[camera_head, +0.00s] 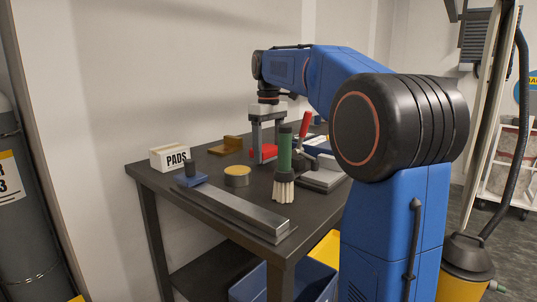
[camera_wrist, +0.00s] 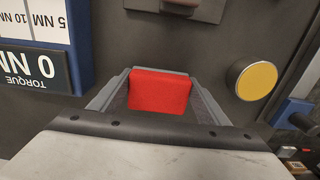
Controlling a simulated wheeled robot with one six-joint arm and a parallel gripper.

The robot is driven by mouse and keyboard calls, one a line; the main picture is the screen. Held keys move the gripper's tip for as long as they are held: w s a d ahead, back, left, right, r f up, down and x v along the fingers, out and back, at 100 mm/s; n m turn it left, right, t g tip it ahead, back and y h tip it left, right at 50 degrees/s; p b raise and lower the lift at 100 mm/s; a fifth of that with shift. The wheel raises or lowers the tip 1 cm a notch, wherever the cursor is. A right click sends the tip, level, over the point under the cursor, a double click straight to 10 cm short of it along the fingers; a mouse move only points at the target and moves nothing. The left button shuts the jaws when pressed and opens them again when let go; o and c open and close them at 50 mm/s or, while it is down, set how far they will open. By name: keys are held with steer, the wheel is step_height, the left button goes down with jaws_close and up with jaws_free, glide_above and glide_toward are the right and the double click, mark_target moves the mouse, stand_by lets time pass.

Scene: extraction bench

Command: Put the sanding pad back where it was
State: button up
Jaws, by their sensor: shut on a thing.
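My gripper (camera_head: 260,155) is over the middle of the dark bench, pointing down. It is shut on a red rectangular pad (camera_head: 268,151), which looks to be the sanding pad. In the wrist view the red pad (camera_wrist: 160,92) sits squarely between the two grey fingers, one on its left side and one on its right. The pad is at or close above the bench top; I cannot tell if it touches. A white box marked PADS (camera_head: 170,158) stands at the bench's left back corner.
A brown block (camera_head: 231,146) lies behind my gripper. A yellow-topped round tin (camera_head: 237,176), a green-handled brush (camera_head: 284,165) and a long metal bar (camera_head: 232,207) stand in front. A torque box (camera_wrist: 35,55) is beside the gripper. Bare bench lies around the pad.

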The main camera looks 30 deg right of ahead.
mark_target(269, 148)
steer(key=shift+f, duration=0.6)
steer(key=shift+f, duration=0.15)
steer(key=o, duration=1)
step_height(269, 148, up, 12)
